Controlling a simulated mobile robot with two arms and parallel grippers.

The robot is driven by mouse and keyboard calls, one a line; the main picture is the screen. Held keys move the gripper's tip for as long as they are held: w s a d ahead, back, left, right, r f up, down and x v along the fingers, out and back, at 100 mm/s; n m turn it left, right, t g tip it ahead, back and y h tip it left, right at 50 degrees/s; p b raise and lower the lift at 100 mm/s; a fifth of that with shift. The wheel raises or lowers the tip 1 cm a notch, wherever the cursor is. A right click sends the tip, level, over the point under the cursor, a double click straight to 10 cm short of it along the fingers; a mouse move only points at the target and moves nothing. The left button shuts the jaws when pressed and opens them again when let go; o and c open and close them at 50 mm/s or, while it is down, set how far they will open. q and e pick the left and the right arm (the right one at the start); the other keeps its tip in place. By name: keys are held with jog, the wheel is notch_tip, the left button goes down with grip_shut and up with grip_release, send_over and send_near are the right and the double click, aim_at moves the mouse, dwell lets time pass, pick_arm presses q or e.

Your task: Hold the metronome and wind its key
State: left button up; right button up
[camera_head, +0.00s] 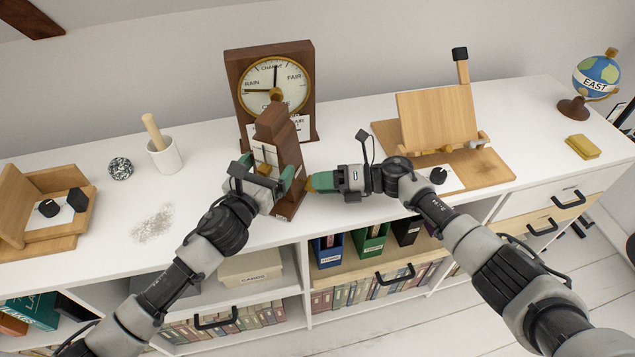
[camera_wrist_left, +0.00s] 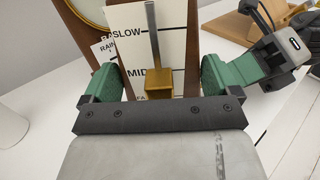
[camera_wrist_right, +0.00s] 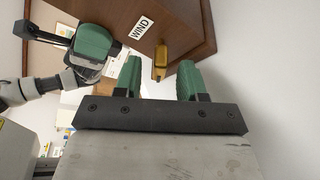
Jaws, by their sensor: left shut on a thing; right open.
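The metronome (camera_head: 284,145) is a tall dark wooden body standing on the white desk. Its scale face with "SLOW" and a pendulum with a brass weight (camera_wrist_left: 158,82) show in the left wrist view. My left gripper (camera_head: 268,178) is shut on the metronome's body, a finger at each side. The brass key (camera_wrist_right: 160,62) sticks out of the metronome's side next to a "WIND" label (camera_wrist_right: 140,28). My right gripper (camera_wrist_right: 159,80) is open, its fingertips on either side of the key's end or just short of it; I cannot tell whether they touch.
A wooden barometer-like dial (camera_head: 274,88) stands close behind the metronome. A wooden stand (camera_head: 438,118) is to the right, behind my right arm. A white mortar with pestle (camera_head: 164,156), a speckled ball (camera_head: 121,168) and a wooden holder (camera_head: 45,205) are at left. A globe (camera_head: 596,76) is far right.

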jog(key=d, duration=0.3)
jog(key=d+r, duration=0.1)
jog(key=d, duration=0.3)
jog(key=d+r, duration=0.1)
jog(key=d, duration=0.2)
jog(key=shift+d, duration=0.2)
pick_arm(q)
jog(key=o, duration=0.9)
jog(key=shift+s, duration=0.1)
